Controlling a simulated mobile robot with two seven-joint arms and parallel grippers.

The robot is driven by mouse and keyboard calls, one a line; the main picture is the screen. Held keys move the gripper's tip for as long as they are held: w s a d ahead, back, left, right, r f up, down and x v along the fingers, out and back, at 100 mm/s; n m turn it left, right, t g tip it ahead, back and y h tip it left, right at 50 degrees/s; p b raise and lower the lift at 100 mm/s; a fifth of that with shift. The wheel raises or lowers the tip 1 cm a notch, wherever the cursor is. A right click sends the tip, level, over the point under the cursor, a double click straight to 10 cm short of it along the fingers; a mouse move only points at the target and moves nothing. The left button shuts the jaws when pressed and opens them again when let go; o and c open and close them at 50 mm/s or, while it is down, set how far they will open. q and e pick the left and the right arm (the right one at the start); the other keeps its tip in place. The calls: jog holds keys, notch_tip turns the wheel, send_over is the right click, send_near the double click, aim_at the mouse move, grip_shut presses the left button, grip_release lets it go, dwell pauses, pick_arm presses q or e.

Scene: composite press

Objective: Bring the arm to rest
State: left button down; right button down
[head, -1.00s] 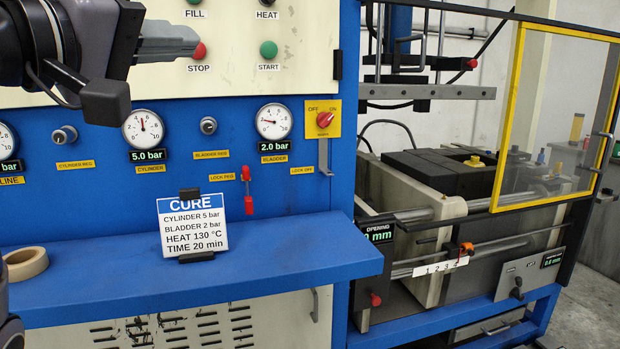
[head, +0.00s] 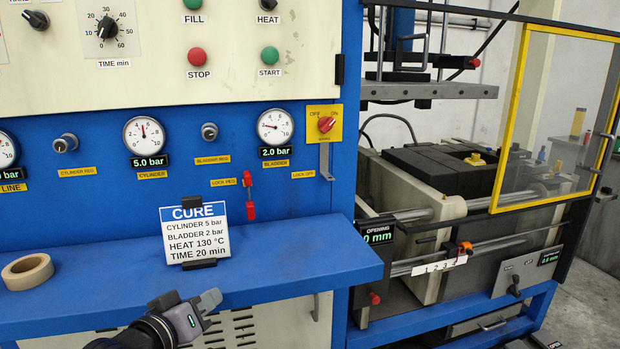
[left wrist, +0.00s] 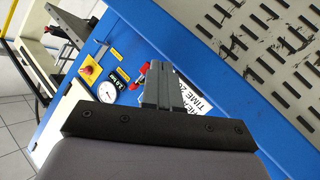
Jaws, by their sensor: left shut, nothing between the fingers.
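My left gripper (head: 212,300) is low in the head view, in front of the blue shelf's front edge and below the CURE card. Its fingers are shut with nothing between them. In the left wrist view the closed fingers (left wrist: 160,86) point toward the blue panel and hide part of the CURE card. My left arm comes in from the bottom left, with only its end showing. My right gripper is in neither view.
The blue shelf (head: 100,290) carries a tape roll (head: 28,271) and the CURE card (head: 195,235). Above are gauges, regulators and buttons, including STOP (head: 196,56) and START (head: 270,55). The press with its yellow-framed guard (head: 510,115) stands at right.

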pick_arm(q)
jog(key=s+a+f+m+g+y+p, duration=0.2)
jog(key=s+f+m, duration=0.3)
jog(key=s+f, duration=1.8)
jog(key=shift+s+a+f+g+y+p, duration=0.3)
jog(key=shift+s+a+f+g+p, duration=0.15)
jog(key=shift+s+g+p, duration=0.35)
